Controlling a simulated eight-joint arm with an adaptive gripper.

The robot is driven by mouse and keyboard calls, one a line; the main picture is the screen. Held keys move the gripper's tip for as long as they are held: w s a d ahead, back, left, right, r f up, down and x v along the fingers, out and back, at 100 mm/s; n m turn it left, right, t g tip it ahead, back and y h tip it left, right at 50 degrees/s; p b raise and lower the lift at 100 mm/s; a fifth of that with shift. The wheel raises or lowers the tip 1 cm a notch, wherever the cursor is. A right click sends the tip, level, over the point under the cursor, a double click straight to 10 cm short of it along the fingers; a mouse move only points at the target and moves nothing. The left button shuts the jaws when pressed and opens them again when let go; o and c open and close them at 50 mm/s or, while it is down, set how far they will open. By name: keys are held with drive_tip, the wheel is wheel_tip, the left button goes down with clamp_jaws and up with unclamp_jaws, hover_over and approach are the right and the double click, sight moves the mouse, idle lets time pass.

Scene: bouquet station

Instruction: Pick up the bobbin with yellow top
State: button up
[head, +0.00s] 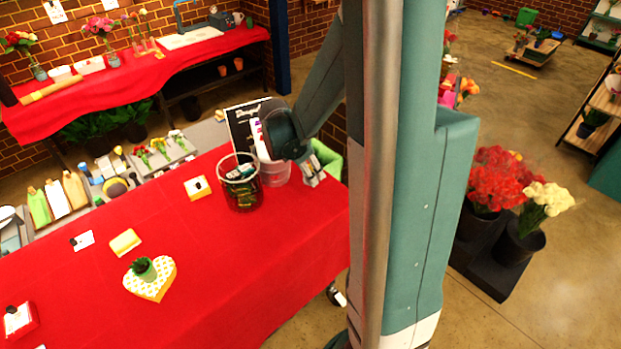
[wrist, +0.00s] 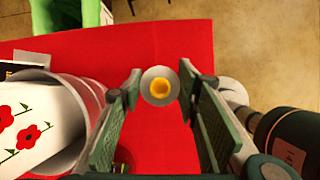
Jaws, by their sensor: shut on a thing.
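The bobbin with the yellow top (wrist: 160,86) shows in the wrist view as a pale round disc with a yellow centre, between my fingertips. My gripper (head: 314,178) is at the far right end of the red table, beside the clear container. In the wrist view my gripper (wrist: 162,82) has a finger on each side of the bobbin and is shut on it. I cannot make out the bobbin in the head view.
A dark glass jar (head: 240,190) and a clear container (head: 275,175) stand close left of my gripper. A heart-shaped box (head: 160,288) with a small plant lies on the red table (head: 230,275). A green bin (head: 328,157) stands behind. The table's front middle is clear.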

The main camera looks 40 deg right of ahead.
drive_tip(key=shift+r, duration=0.8)
